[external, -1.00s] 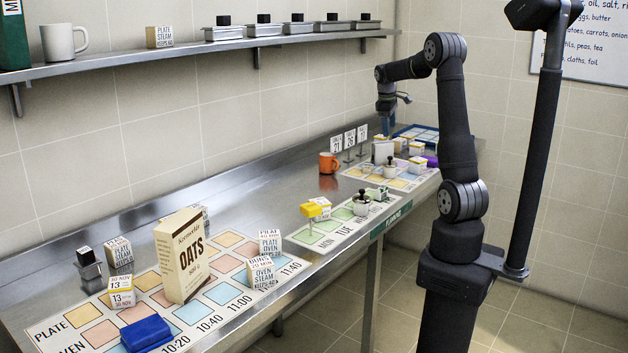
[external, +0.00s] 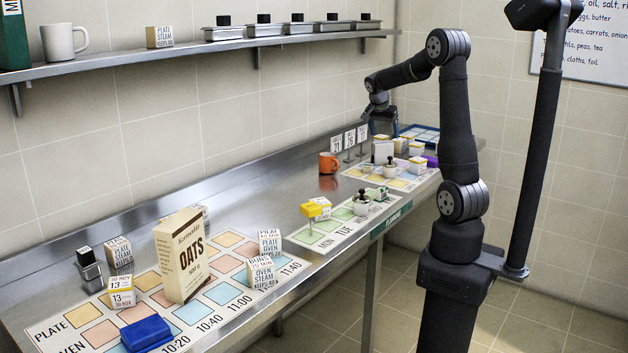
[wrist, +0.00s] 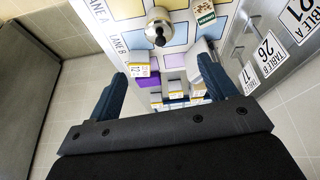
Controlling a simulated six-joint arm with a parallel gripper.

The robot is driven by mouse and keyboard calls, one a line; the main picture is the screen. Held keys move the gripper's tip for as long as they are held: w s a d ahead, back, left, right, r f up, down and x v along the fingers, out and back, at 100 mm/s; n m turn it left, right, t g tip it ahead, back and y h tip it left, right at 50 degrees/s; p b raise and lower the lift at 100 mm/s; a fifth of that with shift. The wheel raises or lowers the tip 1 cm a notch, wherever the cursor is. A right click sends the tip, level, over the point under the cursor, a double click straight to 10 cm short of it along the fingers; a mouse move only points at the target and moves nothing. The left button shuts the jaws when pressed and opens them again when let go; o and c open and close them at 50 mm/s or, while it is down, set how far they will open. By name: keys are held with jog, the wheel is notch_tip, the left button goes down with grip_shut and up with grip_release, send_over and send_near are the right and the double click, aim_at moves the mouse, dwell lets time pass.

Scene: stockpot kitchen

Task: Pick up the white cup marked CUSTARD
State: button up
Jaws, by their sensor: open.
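My gripper (external: 382,122) is open and empty, held above the far end of the counter. In the wrist view its two dark blue fingers (wrist: 164,88) stand wide apart over the printed lane mat. White cups with dark knobs stand on the mats: one cup (external: 362,207) on the green-squared mat and another cup (external: 389,173) on the farther mat. The wrist view shows a round knobbed pot (wrist: 158,27) beyond the fingers, near the top. No CUSTARD lettering is readable in any view, so I cannot tell which cup bears it.
Several white boxes (external: 417,165) and a purple block (external: 430,160) crowd the far mat. An oats box (external: 183,255) stands on the near mat. Bare steel counter lies between.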

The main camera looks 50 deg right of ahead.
aim_at(389, 159)
jog(key=shift+m, duration=0.4)
jog(key=x, duration=1.7)
jog(key=shift+s+d+f, duration=0.1)
jog(key=shift+f, duration=0.05)
grip_shut()
